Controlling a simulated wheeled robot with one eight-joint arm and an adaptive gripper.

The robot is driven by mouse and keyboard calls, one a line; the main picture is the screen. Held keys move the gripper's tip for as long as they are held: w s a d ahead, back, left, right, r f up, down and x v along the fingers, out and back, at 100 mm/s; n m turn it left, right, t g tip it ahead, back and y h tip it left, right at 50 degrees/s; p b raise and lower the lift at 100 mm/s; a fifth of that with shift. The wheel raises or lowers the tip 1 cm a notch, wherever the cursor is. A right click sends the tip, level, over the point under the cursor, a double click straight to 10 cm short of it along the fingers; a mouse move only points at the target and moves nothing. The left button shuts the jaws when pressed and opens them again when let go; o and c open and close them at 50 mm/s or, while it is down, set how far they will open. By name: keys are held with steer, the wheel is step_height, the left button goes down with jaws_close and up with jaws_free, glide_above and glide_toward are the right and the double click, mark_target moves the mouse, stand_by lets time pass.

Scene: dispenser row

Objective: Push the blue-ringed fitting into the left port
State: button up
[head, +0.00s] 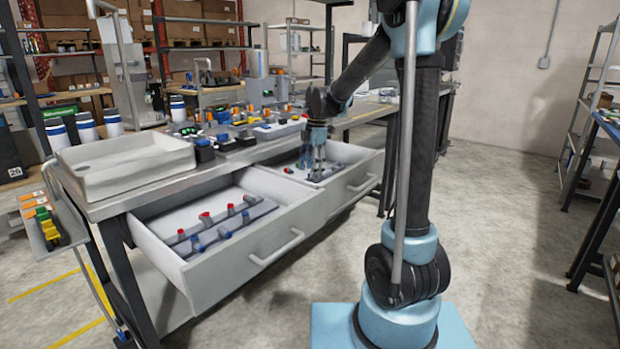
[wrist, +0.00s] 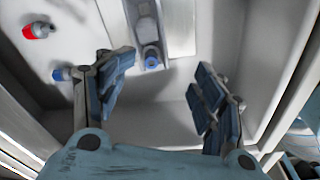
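My gripper (wrist: 165,72) is open, its two blue-grey fingers wide apart with nothing between the pads. In the head view my gripper (head: 316,168) points down into the open right drawer (head: 352,172). In the wrist view a fitting with a blue ring (wrist: 152,58) sits at the near end of a grey rail, ahead of the gap between the fingers. A second blue-ended piece (wrist: 61,74) lies at the left, partly hidden by the left finger. I cannot tell which opening is the left port.
The left drawer (head: 283,232) is also open and holds rails with red and blue pieces. A red-ended piece (wrist: 38,30) lies at upper left in the wrist view. The drawer walls stand close around my gripper. A white tray (head: 125,163) stands on the bench.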

step_height(320, 180, up, 8)
steer(key=shift+w+d+f, duration=0.2)
steer(key=shift+w+d, duration=0.1)
steer(key=shift+d, duration=0.1)
steer(key=shift+s, duration=0.1)
steer(key=s+d+f+m+t, duration=0.1)
steer(key=s+d+f+m, duration=0.1)
steer(key=s+d+m, duration=0.55)
steer(key=s+d+f+m, duration=0.1)
steer(key=s+d+m, duration=0.35)
steer(key=s, duration=0.55)
steer(key=s+d+f+m+t, duration=0.1)
steer(key=s+d+f+m, duration=0.2)
steer(key=s+f+m, duration=0.3)
steer(key=s+d+f+m+h, duration=0.1)
steer(key=s+d+f+m, duration=0.3)
steer(key=s+f, duration=0.3)
steer(key=shift+s+d+m+t, duration=0.3)
steer(key=shift+s+m+t, duration=0.1)
steer(key=shift+s+m, duration=0.6)
